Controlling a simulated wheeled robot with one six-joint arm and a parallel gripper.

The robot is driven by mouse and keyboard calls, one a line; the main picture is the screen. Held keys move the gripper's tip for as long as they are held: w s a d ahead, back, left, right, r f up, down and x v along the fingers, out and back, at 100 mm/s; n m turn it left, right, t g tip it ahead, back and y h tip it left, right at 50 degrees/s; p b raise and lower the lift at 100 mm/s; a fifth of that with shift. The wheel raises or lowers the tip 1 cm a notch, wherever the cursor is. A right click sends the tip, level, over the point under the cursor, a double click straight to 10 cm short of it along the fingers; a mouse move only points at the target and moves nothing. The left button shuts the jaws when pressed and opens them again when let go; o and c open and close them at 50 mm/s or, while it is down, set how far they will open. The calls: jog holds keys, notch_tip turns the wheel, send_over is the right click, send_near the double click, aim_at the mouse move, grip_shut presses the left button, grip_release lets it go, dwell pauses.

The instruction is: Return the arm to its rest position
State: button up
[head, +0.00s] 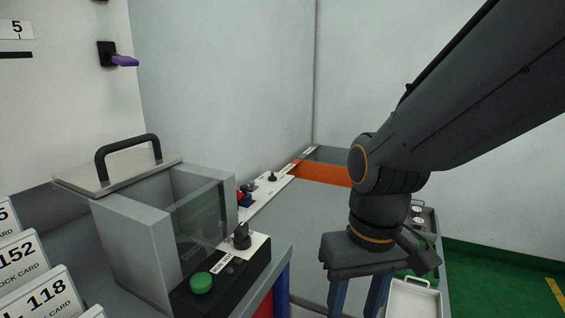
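My arm reaches in from the upper right of the head view, with its dark links bent down at the wrist. My gripper (357,298) points downward at the lower middle right. Its two blue-grey fingers stand apart, with only the grey surface behind showing between them. The fingertips are cut off by the bottom edge of the picture. I see nothing held in the visible part of the gripper.
A grey box (135,240) with a raised handled lid and a clear window stands left, beside a green button (201,283). Index cards (48,296) stand lower left. A white tray (412,300) lies close right of my gripper. Green floor (500,268) is open at right.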

jog(key=d+r+m+p, duration=0.2)
jog(key=d+r+p, duration=0.5)
jog(key=p, duration=0.6)
jog(key=shift+s+d+r+h+p, duration=0.15)
jog(key=shift+d+r+h+p, duration=0.1)
jog(key=shift+d+h+p, duration=0.15)
